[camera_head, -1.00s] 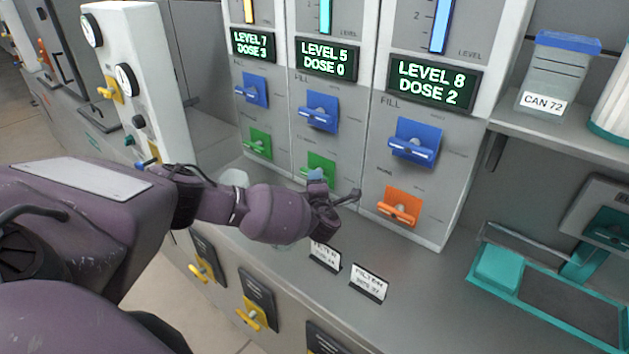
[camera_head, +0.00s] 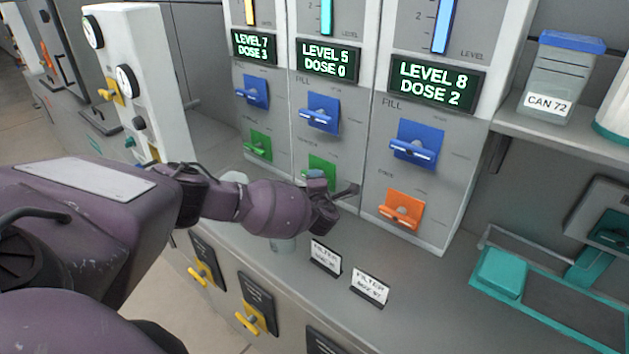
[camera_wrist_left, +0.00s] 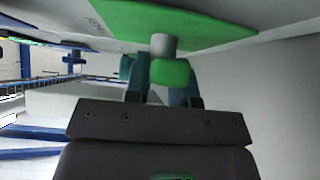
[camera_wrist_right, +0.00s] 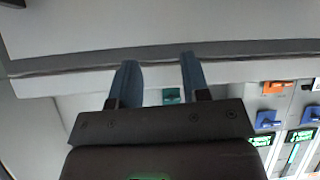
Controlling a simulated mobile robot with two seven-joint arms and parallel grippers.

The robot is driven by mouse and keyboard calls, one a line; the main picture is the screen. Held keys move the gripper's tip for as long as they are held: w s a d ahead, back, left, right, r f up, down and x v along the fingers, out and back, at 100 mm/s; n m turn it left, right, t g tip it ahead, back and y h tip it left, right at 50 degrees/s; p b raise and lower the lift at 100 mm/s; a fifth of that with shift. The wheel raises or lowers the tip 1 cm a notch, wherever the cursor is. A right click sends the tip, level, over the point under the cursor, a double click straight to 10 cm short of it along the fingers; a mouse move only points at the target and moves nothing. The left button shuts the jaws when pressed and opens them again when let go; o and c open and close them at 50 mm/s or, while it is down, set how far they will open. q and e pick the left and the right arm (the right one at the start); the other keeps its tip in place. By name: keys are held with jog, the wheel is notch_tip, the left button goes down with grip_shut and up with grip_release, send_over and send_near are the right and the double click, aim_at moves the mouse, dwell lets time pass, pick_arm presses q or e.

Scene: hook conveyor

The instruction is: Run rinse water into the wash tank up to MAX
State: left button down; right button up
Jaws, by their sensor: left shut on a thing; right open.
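Three dispenser columns show readouts: LEVEL 7 DOSE 3 (camera_head: 254,48), LEVEL 5 DOSE 0 (camera_head: 329,58) and LEVEL 8 DOSE 2 (camera_head: 436,83). Each has a blue FILL lever, such as the middle one (camera_head: 320,113). Below are a green lever at left (camera_head: 259,145), a green one in the middle (camera_head: 322,165), partly hidden by my arm, and an orange one at right (camera_head: 402,209). My left gripper (camera_head: 320,178) is at the middle green lever; its wrist view shows the fingers shut on the green handle (camera_wrist_left: 172,72). My right gripper (camera_wrist_right: 158,68) is open and empty.
Two FILTER signs (camera_head: 326,257) (camera_head: 370,289) stand on the counter. A can marked CAN 72 (camera_head: 556,80) is on the right shelf, above a teal-framed tray (camera_head: 500,270). A white gauge panel (camera_head: 140,75) stands at left. Yellow levers (camera_head: 247,322) line the counter front.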

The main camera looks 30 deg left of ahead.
pick_arm(q)
jog(key=n+g+h+p, duration=0.2)
jog(key=n+h+p, duration=0.1)
jog(key=p, duration=0.5)
jog(key=shift+r, duration=0.2)
dwell(0.3)
jog(key=c, duration=1)
grip_release()
jog(key=shift+o, duration=0.2)
